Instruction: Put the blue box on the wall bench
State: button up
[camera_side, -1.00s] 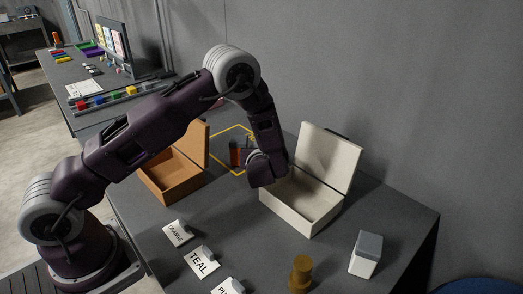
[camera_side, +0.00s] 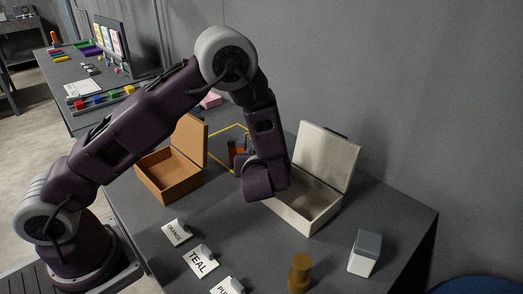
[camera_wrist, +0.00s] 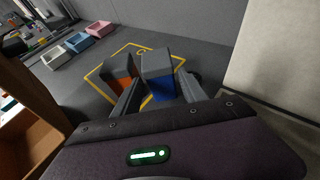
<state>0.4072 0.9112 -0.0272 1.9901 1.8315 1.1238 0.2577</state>
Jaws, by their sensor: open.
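The blue box (camera_wrist: 162,90) has a grey top and stands inside a yellow square outline in the wrist view. An orange box (camera_wrist: 123,84) with a grey top stands close to its left. My gripper (camera_wrist: 161,86) is open and empty, with one finger to the left and one to the right of the blue box. I cannot tell whether they touch it. In the side view my wrist hides the fingertips and most of the boxes. A bench (camera_side: 62,73) stands at the back left in the side view; I cannot tell for sure if it is the wall bench.
A brown open-lidded box (camera_side: 166,181) and a white open-lidded box (camera_side: 314,214) flank the yellow square. Name cards, a brass-coloured piece (camera_side: 300,272) and a grey-topped white container (camera_side: 365,254) are at the front. Small trays (camera_wrist: 77,42) show beyond the square.

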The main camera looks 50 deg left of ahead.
jog(key=v, duration=0.4)
jog(key=s+a+r+n+g, duration=0.1)
jog(key=s+a+r+n, duration=0.1)
jog(key=s+r+n, duration=0.1)
jog(key=s+a+r+n+g, duration=0.2)
jog(key=s+r+n, duration=0.1)
jog(key=s, duration=0.1)
jog(key=s+a+r+n+g, duration=0.2)
jog(key=s+r+n, duration=0.1)
jog(key=n, duration=0.1)
jog(key=shift+s+a+y, duration=0.3)
jog(key=shift+y, duration=0.1)
jog(key=s+d+r+n+g+h, duration=0.1)
jog(key=s+d+r+n+h, duration=0.15)
jog(key=s+n, duration=0.4)
jog(key=s+d+r+n+g+h, duration=0.1)
jog(key=s+d+r+n+h, duration=0.1)
jog(key=s+n+h, duration=0.45)
jog(key=s+d+r+n+t+h, duration=0.1)
jog(key=s+d+r+n+t, duration=0.2)
jog(key=d, duration=0.4)
jog(key=shift+s+r+n, duration=0.3)
jog(key=shift+s+n, duration=0.2)
jog(key=shift+s, duration=0.25)
